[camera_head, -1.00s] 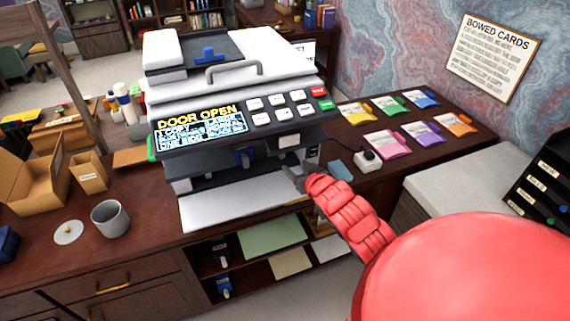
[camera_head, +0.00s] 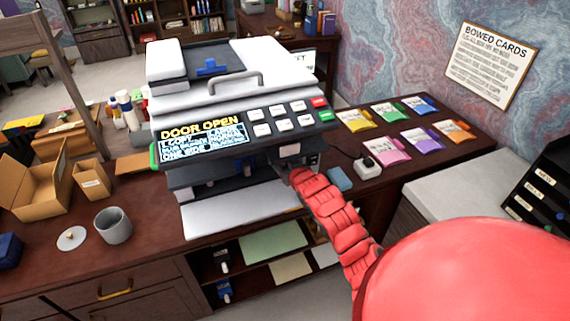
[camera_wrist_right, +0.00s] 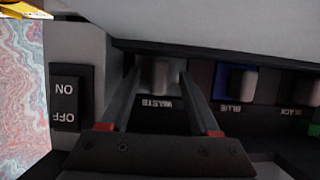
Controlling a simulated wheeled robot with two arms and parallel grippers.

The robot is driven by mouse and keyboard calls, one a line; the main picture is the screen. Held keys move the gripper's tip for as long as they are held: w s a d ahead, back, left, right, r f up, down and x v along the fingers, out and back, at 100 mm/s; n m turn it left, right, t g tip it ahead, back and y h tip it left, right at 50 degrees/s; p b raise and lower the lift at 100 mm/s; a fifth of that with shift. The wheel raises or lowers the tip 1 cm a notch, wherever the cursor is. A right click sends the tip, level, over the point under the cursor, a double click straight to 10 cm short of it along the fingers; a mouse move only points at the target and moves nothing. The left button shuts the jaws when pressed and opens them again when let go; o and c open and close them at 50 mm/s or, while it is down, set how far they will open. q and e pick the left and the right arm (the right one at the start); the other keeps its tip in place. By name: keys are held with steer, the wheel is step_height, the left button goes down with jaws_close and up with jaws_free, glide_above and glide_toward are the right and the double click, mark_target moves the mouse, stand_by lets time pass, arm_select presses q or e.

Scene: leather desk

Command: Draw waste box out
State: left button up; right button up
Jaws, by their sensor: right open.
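The copier (camera_head: 225,90) stands on the dark red desk with its front bay open; its screen reads "DOOR OPEN". In the right wrist view, the waste box front (camera_wrist_right: 158,118), labelled "WASTE" upside down, sits in the bay with a grey grip (camera_wrist_right: 160,75). My right gripper (camera_wrist_right: 160,82) is open, with one finger on each side of that grip. I cannot tell whether the fingers touch it. In the head view, my red right arm reaches into the bay and the fingers are hidden. My left gripper is in neither current view.
In the wrist view, a blue cartridge grip (camera_wrist_right: 242,82) and a black one (camera_wrist_right: 312,90) sit to the right. An ON/OFF switch (camera_wrist_right: 65,103) is at the left. The white paper tray (camera_head: 240,210) juts out below the bay.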

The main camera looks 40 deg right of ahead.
jaws_close()
stand_by(0.7)
stand_by(1.3)
